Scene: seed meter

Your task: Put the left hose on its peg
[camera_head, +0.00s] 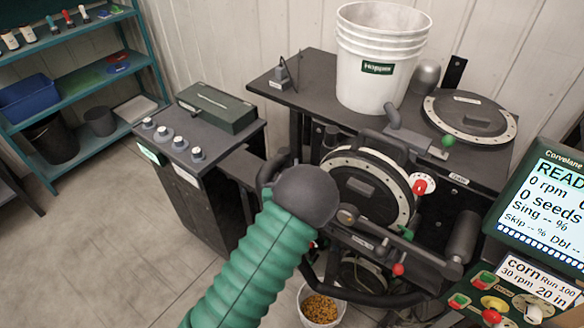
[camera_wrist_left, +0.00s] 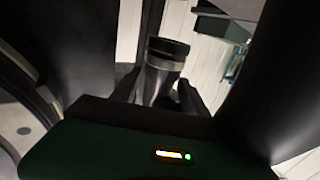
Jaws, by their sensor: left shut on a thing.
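My left arm, in a green ribbed sleeve, reaches up from the bottom in the head view. Its dark rounded wrist hides most of the gripper there. In the wrist view my left gripper (camera_wrist_left: 163,92) is shut on a short cylinder with a black rim and a metallic body, which looks like the end of the left hose (camera_wrist_left: 165,72). In the head view a black hose (camera_head: 372,296) curves below the seed meter (camera_head: 368,188), just right of my wrist. Where it meets my gripper is hidden. I cannot make out the peg. My right gripper does not show.
A black bench (camera_head: 320,85) carries a white bucket (camera_head: 382,60) and a round lid (camera_head: 470,116). A dark cabinet (camera_head: 190,185) with knobs stands left of the meter. A seed bucket (camera_head: 322,306) is below, and a display (camera_head: 540,205) is at right. Floor at left is clear.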

